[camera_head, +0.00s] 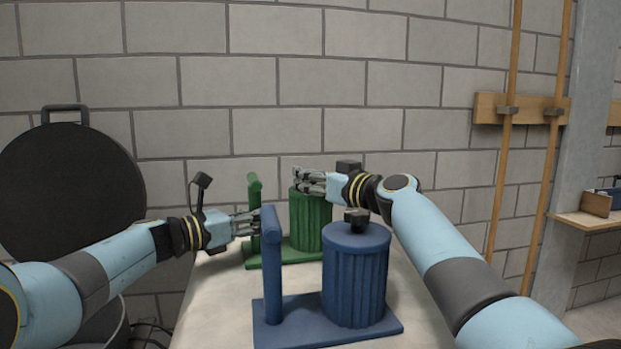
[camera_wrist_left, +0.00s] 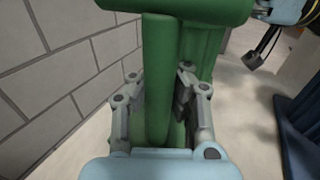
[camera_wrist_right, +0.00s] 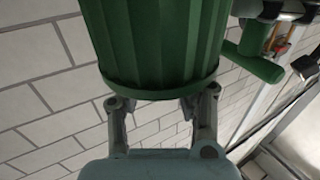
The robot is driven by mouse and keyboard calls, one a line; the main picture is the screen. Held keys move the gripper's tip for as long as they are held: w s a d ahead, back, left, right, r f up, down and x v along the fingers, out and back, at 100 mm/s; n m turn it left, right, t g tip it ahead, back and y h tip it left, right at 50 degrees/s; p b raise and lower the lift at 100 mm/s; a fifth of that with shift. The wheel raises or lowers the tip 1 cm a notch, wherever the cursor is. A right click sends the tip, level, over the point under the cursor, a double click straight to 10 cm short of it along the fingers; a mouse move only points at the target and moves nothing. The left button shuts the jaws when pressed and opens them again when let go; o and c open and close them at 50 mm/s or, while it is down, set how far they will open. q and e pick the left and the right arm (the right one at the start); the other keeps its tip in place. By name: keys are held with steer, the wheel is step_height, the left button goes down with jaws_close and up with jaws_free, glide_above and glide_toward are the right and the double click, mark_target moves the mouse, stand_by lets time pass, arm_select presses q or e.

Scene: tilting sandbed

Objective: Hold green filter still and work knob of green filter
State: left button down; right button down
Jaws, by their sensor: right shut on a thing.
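The green filter is a ribbed green drum (camera_head: 311,222) and an upright post with a crossbar (camera_head: 254,187) on a green base (camera_head: 290,256). My left gripper (camera_head: 258,225) is at the post. In the left wrist view, its parted fingers stand on either side of the post (camera_wrist_left: 157,75), with a gap visible on the left. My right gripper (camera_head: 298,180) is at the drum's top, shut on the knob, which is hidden. The right wrist view shows the drum (camera_wrist_right: 158,45) upside down with the fingers (camera_wrist_right: 160,108) at its rim.
A blue filter (camera_head: 355,275) with a black knob (camera_head: 356,218) stands in front on the same pale sand bed (camera_head: 215,300), close to both arms. A large round dark lid (camera_head: 70,190) stands at the left. A block wall is behind.

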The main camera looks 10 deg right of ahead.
steer(key=shift+y, duration=0.3)
steer(key=n+g+y, duration=0.3)
steer(key=shift+w+d+g, duration=0.1)
steer(key=shift+g, duration=0.2)
steer(key=shift+d+f+n+g+y, duration=0.1)
steer(key=shift+n+g+y, duration=1)
steer(key=shift+n+g, duration=0.25)
steer(key=shift+g, duration=0.25)
steer(key=c, duration=1)
jaws_free()
steer(key=shift+c, duration=0.2)
steer(key=shift+o, duration=0.8)
steer(key=shift+a, duration=0.2)
steer(key=v, duration=1.2)
